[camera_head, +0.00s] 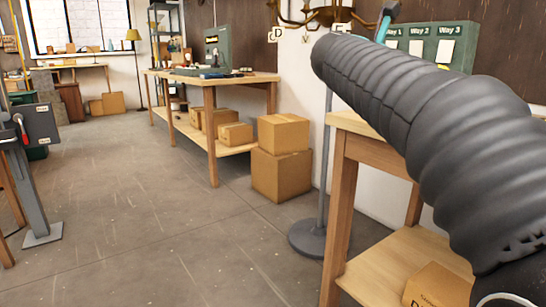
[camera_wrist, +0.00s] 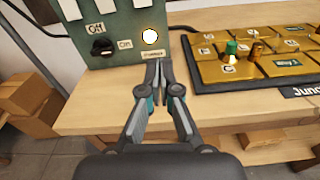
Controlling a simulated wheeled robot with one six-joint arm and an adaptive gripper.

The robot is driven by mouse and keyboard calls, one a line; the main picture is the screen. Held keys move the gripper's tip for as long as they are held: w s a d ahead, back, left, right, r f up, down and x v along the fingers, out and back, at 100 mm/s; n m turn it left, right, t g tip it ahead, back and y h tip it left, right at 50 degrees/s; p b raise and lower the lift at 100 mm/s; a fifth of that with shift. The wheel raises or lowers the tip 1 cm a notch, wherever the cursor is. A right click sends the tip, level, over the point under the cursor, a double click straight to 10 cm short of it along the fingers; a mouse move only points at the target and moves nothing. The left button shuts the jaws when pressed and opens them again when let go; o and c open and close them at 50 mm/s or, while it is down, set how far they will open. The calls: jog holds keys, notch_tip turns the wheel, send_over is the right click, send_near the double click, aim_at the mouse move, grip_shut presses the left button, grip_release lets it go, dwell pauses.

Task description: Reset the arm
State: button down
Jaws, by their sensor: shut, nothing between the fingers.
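My gripper (camera_wrist: 157,72) shows in the wrist view, its dark fingers shut with nothing between them. It points at the front of a green control box on a wooden workbench (camera_wrist: 95,115). The green control box (camera_wrist: 128,25) carries a black knob with Off and On labels and a round white light (camera_wrist: 150,36). The fingertips appear just below that light; whether they touch the box I cannot tell. In the head view my dark ribbed arm (camera_head: 430,120) reaches across the right side and hides part of the workbench.
A junction board (camera_wrist: 255,65) with gold tiles and small coloured posts lies right of the gripper. Cardboard boxes (camera_head: 282,155) stand beside another wooden table (camera_head: 215,80). A round lamp base (camera_head: 312,238) stands near the workbench leg. The floor at left centre is clear.

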jog(key=s+a+f+m+g+y, duration=0.1)
jog(key=s+a+f+m+y, duration=0.15)
jog(key=f+m, duration=0.55)
jog(key=s+a+f+m+g+y, duration=0.1)
jog(key=a+f+m+y, duration=0.2)
jog(key=f, duration=0.9)
jog(key=s+a+f+m+y+p, duration=0.1)
jog(key=s+a+f+m+y, duration=0.1)
jog(key=s, duration=0.6)
jog(key=s+a+f+m+g+y+p, duration=0.1)
jog(key=s+a+f+m+y+p, duration=0.1)
jog(key=s+f+m, duration=0.4)
jog(key=s+a+f+m+g+y+p, duration=0.1)
jog(key=s+a+f+m+y+p, duration=0.1)
jog(key=s+f+m+y, duration=0.2)
jog(key=s+f, duration=0.3)
jog(key=s, duration=0.5)
jog(key=shift+s+a+m+y, duration=0.2)
jog(key=shift+a+m+y, duration=0.15)
jog(key=shift+m, duration=0.05)
jog(key=shift+f, duration=0.1)
